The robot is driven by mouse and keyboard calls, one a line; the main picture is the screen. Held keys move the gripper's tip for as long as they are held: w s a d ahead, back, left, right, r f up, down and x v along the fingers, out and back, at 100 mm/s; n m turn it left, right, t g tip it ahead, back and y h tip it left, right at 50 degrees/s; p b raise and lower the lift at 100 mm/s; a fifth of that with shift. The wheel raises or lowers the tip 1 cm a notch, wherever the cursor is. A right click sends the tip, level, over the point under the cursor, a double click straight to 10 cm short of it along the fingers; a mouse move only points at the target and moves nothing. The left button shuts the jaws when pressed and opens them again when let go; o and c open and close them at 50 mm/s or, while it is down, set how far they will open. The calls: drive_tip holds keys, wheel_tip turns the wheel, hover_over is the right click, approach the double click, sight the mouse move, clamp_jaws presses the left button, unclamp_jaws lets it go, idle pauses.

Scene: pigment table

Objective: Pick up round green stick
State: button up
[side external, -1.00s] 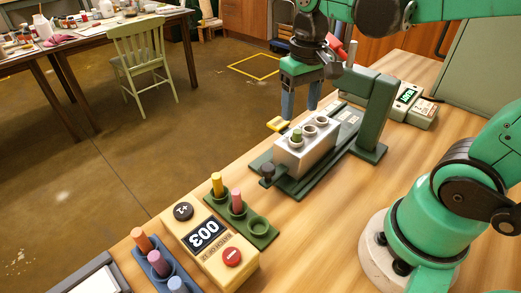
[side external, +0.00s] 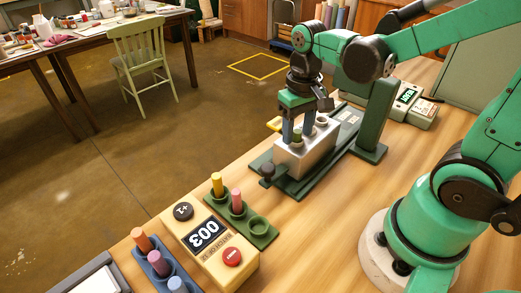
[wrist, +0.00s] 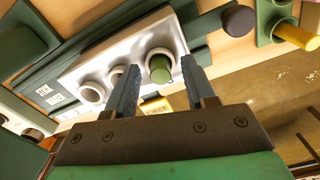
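The round green stick (wrist: 160,69) stands in the end hole of a silver block (side external: 306,157), its round top showing in the wrist view. The block (wrist: 120,68) has two other holes with white rims that look empty. My gripper (side external: 298,138) points down over the block's near end. Its two blue-grey fingers are apart, and in the wrist view the stick's top shows between the fingertips (wrist: 161,66). I cannot tell how far the fingertips are above or around the stick. In the side view the fingers largely hide the stick.
The block sits on a green press with an upright post (side external: 374,120) close behind. A dark knob (side external: 267,170) and a yellow lever (side external: 274,124) flank the block. A green holder (side external: 259,226) with yellow and pink sticks and a counter box (side external: 207,235) stand nearer on the wooden table.

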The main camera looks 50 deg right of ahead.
sight(298, 131)
clamp_jaws()
drive_tip(key=shift+r, duration=0.15)
wheel_tip(298, 131, up, 20)
idle(0.6)
